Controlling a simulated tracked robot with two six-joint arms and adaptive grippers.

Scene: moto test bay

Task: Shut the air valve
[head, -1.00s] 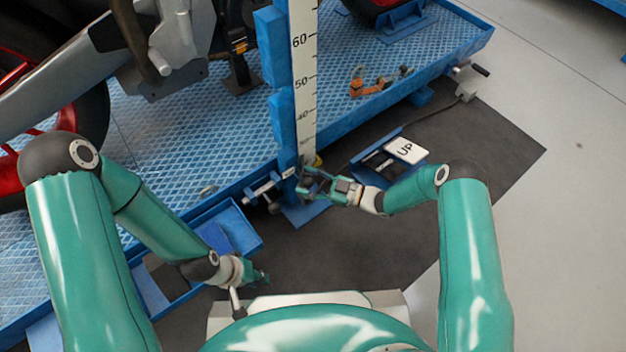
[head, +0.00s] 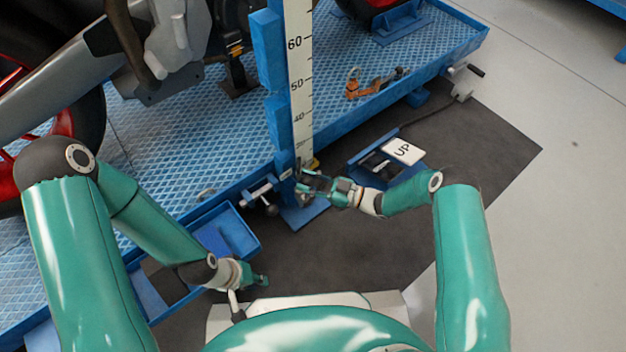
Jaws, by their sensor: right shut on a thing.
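The air valve is not clearly made out. A small yellow part (head: 314,164) shows at the foot of the blue post with the white scale, just above my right gripper. My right gripper (head: 308,184) reaches in from the right to the foot of this post. It is shut on a small part there, largely hidden by its fingers; I cannot tell the part's shape or how far it is turned. My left gripper (head: 262,281) is low in front of my base, away from the post and beside a blue tray. Its fingers are too small to judge.
The blue lift platform (head: 190,140) carries a motorcycle. The scale post (head: 301,90) stands at its near edge, with a clamp screw (head: 260,194) to the left. A pedal marked UP (head: 402,151) is right of my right gripper. An orange tool (head: 365,88) lies on the platform. Dark mat (head: 470,150) is clear at right.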

